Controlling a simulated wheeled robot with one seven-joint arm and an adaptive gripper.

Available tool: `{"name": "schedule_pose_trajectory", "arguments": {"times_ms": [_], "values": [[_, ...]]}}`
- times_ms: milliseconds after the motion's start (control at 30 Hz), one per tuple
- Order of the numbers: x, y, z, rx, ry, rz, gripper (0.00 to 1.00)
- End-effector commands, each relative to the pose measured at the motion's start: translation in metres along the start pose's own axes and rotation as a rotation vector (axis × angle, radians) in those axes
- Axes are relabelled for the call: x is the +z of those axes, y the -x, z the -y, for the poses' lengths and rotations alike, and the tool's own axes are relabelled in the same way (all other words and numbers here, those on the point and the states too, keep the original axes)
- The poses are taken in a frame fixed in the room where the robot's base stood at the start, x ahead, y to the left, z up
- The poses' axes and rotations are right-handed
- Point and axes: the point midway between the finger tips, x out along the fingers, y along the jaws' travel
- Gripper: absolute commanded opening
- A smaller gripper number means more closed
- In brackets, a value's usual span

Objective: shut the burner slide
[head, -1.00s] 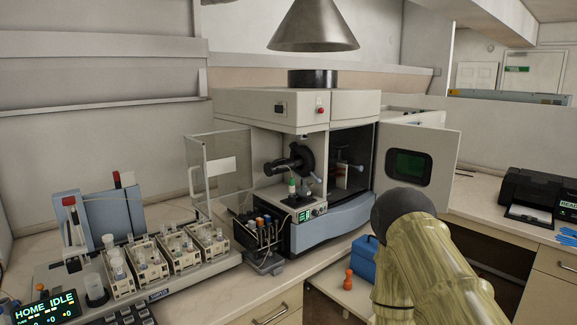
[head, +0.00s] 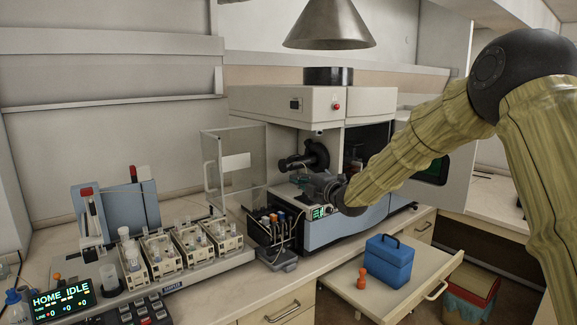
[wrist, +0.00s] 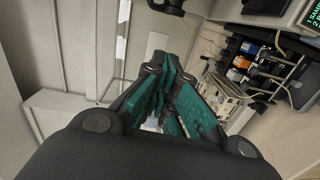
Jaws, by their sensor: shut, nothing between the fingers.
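The spectrometer (head: 262,104) stands on the bench with its front compartment open. A black round burner part (head: 316,155) with a black arm pointing left shows inside it. The burner slide itself cannot be made out clearly; my gripper and wrist cover the area below that part. My gripper (head: 308,182) reaches in from the right in front of the compartment, just below the black part. Whether it touches anything cannot be told. In the wrist view my gripper (wrist: 166,78) has its teal finger pads together with nothing held. A dark part (wrist: 167,6) shows at the top edge there.
A clear hinged door (head: 236,172) stands open left of the compartment. A rack with coloured caps (head: 272,228) sits in front. The autosampler trays (head: 160,255) are further left.

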Motion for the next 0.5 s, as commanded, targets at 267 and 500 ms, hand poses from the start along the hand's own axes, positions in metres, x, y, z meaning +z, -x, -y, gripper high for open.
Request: {"name": "schedule_pose_trajectory", "arguments": {"times_ms": [267, 500], "values": [[-0.002, -0.014, -0.032, 0.036, 0.070, -0.014, 0.00], [-0.002, -0.044, -0.033, 0.034, 0.067, -0.014, 0.00]]}}
